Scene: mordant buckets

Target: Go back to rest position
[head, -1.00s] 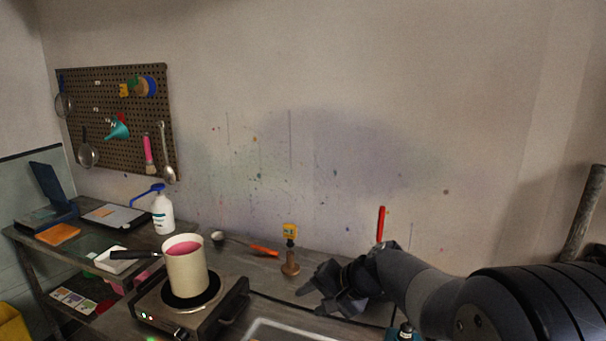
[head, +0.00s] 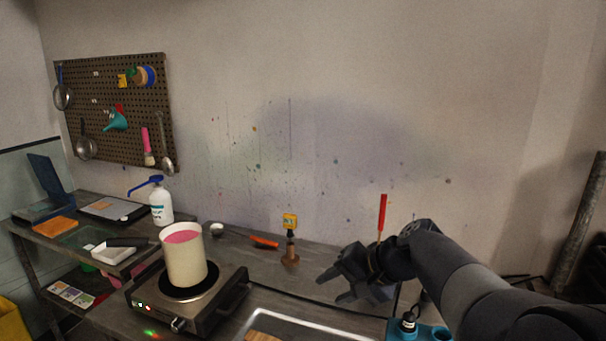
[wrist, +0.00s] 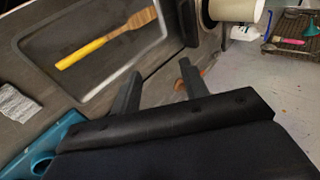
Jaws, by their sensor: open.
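My gripper (head: 338,288) is open and empty in the head view, held above the counter to the right of the stand with the yellow tag. In the wrist view its two fingers (wrist: 160,82) stand apart with nothing between them. Below them the wrist view shows a tray (wrist: 98,103) with a wooden spatula (wrist: 108,38) that has a yellow handle. My arm reaches in from the lower right of the head view.
A pot with pink liquid (head: 185,262) stands on a hot plate (head: 215,305). A white bottle (head: 161,206) stands behind it. A small stand (head: 290,255) is left of my gripper. A teal holder (head: 430,333) sits below my arm. The space before the wall is free.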

